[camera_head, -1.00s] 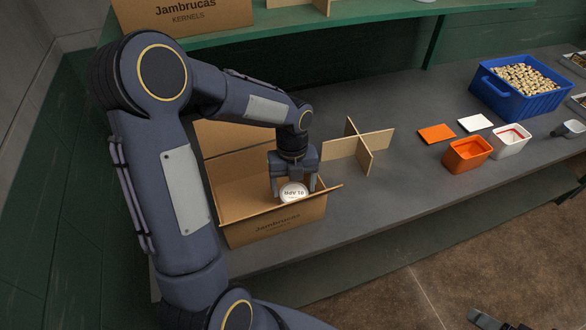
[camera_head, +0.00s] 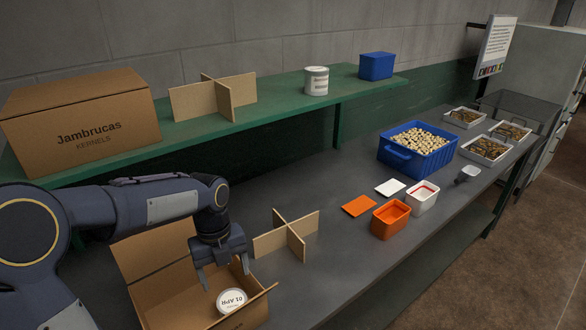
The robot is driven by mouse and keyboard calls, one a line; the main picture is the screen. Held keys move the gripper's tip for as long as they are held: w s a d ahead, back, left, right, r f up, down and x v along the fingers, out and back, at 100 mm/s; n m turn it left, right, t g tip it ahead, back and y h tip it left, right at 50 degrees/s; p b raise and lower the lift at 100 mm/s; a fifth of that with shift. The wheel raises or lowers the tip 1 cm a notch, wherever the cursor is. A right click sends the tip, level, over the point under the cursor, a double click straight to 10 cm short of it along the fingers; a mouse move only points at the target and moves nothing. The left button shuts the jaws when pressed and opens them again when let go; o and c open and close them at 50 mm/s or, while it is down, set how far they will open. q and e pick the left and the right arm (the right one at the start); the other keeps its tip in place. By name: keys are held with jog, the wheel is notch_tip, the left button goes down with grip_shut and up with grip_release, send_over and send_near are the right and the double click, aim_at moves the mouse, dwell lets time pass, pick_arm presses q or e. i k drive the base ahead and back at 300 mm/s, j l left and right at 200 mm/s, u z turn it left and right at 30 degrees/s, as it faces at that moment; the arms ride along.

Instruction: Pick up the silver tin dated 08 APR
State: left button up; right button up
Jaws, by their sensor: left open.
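A tin with a white round lid (camera_head: 231,300) sits in the open cardboard box (camera_head: 160,300) at the lower left; its lid reads "01 APR". My left gripper (camera_head: 223,276) is open and empty, pointing down just above and behind this tin. A pale silver-white tin (camera_head: 317,81) stands upright on the green shelf; its label is too small to read and I see no date on it. My right gripper is out of view.
A cardboard divider (camera_head: 287,236) stands right of the box. Orange (camera_head: 390,218) and white (camera_head: 423,197) tubs and a blue crate (camera_head: 416,148) stand farther right. A closed Jambrucas box (camera_head: 80,122), another divider (camera_head: 214,97) and a blue bin (camera_head: 376,66) occupy the shelf.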

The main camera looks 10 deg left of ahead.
aim_at(316, 77)
jog(key=i+l, duration=0.65)
jog(key=l, duration=0.15)
